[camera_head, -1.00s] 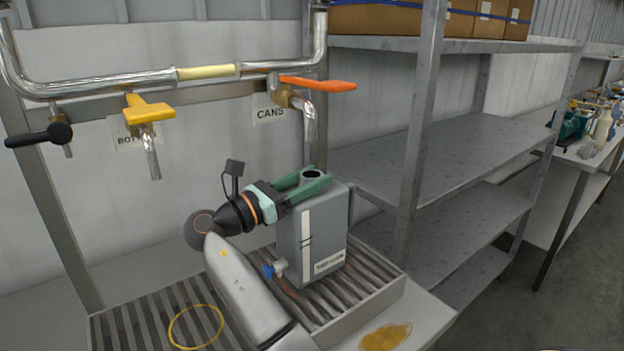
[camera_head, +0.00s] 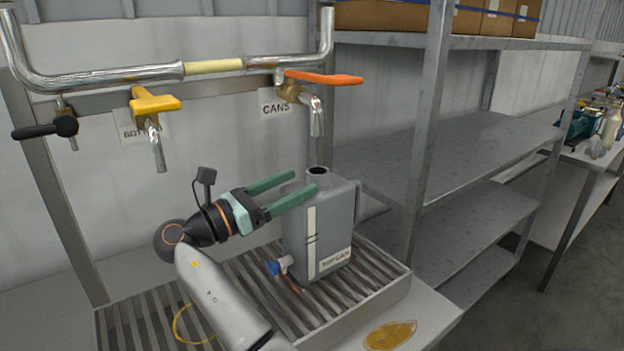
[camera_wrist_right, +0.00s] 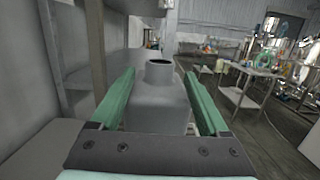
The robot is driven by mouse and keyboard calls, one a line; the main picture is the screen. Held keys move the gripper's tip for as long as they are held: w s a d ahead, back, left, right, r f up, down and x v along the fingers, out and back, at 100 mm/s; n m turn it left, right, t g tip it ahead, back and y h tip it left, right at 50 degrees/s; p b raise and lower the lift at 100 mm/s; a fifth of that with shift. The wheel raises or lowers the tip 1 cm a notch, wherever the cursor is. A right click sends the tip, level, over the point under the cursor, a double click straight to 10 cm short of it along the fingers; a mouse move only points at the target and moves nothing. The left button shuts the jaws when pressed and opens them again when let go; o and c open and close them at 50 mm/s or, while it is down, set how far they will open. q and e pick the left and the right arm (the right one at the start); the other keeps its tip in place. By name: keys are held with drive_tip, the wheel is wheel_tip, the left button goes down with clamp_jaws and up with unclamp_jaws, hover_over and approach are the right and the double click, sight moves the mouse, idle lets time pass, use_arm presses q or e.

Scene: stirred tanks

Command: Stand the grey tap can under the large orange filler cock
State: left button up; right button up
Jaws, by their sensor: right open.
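The grey tap can (camera_head: 330,222) stands upright on the slatted drip tray (camera_head: 378,272), its open neck on top and its blue tap low on the left. The large orange filler cock (camera_head: 322,77) is on the pipe above, and its spout end hangs over the can's neck with a gap between. My right gripper (camera_head: 305,188) is open, its green fingers at the can's upper left. In the right wrist view the can (camera_wrist_right: 158,100) shows ahead, between the spread fingers. My left gripper is not in view.
A yellow cock (camera_head: 155,103) and a black-handled cock (camera_head: 62,126) hang from the same pipe to the left. A metal shelf rack (camera_head: 430,130) stands close on the right. A yellow ring lies on the tray behind my arm. A yellow-brown patch (camera_head: 390,335) marks the front ledge.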

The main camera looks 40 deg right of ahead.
drive_tip(key=a, duration=0.6)
drive_tip(key=shift+w+f+b, duration=0.3)
drive_tip(key=shift+w+f, duration=0.05)
drive_tip(key=shift+f, duration=0.1)
drive_tip(key=shift+a, duration=0.1)
idle(0.4)
drive_tip(key=shift+c, duration=0.3)
